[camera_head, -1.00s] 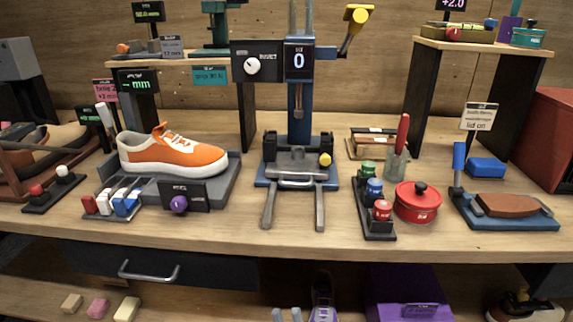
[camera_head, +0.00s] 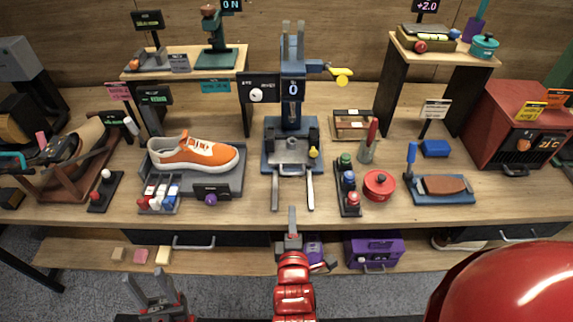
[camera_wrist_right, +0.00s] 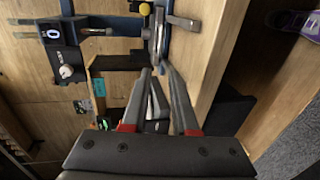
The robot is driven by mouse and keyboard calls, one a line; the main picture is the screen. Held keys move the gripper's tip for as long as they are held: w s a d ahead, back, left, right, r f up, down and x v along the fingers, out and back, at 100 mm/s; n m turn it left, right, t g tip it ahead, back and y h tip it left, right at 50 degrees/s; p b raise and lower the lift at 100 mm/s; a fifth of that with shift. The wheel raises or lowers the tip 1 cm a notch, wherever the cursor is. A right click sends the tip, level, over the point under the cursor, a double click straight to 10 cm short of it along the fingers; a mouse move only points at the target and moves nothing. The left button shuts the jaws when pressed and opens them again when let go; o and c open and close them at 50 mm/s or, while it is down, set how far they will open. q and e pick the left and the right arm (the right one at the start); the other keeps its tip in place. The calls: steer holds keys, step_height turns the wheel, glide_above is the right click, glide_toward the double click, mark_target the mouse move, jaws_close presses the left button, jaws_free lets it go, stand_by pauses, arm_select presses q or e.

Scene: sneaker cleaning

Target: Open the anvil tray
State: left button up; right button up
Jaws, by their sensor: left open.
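The press (camera_head: 292,95) stands mid-table with a display reading 0. The grey anvil tray (camera_head: 289,150) sits in its blue base, with a silver handle on its front edge. Two grey prongs (camera_head: 310,193) extend forward below it. My right gripper (camera_head: 291,212) is in front of the press, between the prongs' line and the table edge, apart from the tray. In the right wrist view its fingers (camera_wrist_right: 158,72) are apart, and the tray (camera_wrist_right: 158,30) shows sideways beyond the tips. My left gripper (camera_head: 150,275) is open and empty, low at the left, in front of the table.
An orange sneaker (camera_head: 190,153) rests on a grey stand left of the press. A bottle rack (camera_head: 348,190) and red pot (camera_head: 379,185) stand close on the right. The tabletop (camera_head: 245,205) is bare in front. A lower shelf holds a purple box (camera_head: 375,250).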

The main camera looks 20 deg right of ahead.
mark_target(291, 184)
steer(key=x, duration=1.7)
steer(key=shift+w+d+b, duration=0.1)
steer(key=shift+w+b, duration=0.15)
steer(key=shift+b, duration=0.1)
jaws_close()
stand_by(0.8)
